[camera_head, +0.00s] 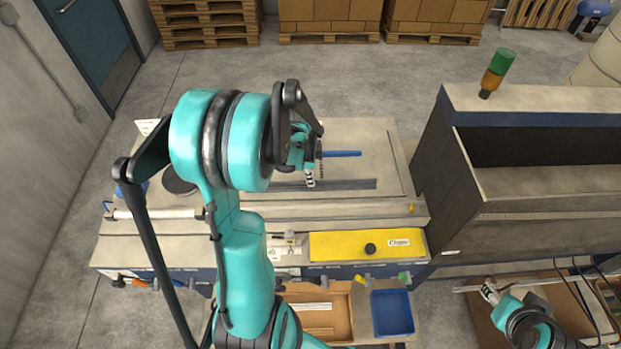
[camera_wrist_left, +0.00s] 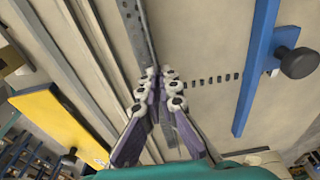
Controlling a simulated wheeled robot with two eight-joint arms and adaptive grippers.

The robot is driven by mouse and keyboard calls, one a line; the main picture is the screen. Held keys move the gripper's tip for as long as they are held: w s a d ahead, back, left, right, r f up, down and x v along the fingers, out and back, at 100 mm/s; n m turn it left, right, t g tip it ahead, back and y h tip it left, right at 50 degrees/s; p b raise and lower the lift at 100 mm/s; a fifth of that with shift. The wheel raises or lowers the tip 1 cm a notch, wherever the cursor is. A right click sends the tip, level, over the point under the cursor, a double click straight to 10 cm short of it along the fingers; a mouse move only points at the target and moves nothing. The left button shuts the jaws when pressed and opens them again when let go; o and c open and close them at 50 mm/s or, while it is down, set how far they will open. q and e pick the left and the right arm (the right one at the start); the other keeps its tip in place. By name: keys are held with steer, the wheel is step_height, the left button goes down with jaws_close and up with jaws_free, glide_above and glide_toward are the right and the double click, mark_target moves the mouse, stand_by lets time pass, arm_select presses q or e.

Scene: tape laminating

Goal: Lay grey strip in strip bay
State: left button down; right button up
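The grey strip (camera_head: 345,184) is a long thin dark bar across the workbench, and in the left wrist view it runs up from the fingers (camera_wrist_left: 134,30). My left gripper (camera_head: 311,180) points down at the strip near its middle. In the left wrist view its padded fingertips (camera_wrist_left: 159,90) are close together on either side of the strip and look shut on it. I cannot tell which outline on the bench is the strip bay, or whether the strip rests fully on the surface. My right gripper (camera_head: 489,291) is low at the right, away from the strip; its opening is unclear.
A blue bar (camera_head: 343,153) lies just beyond the strip; its black knob (camera_wrist_left: 298,63) shows in the left wrist view. A yellow cover (camera_head: 335,246) is on the bench's near side. Below are a cardboard box (camera_head: 342,326) and a blue tray (camera_head: 392,313). A grey machine (camera_head: 540,235) stands right.

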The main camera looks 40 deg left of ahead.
arm_select(q)
steer(key=shift+f+b, duration=0.2)
steer(key=shift+b, duration=0.15)
stand_by(0.5)
steer(key=c, duration=1.6)
jaws_free()
steer(key=shift+c, duration=0.2)
steer(key=shift+r, duration=0.1)
steer(key=shift+r+p, duration=2)
steer(key=shift+r, duration=1)
steer(key=shift+f, duration=0.15)
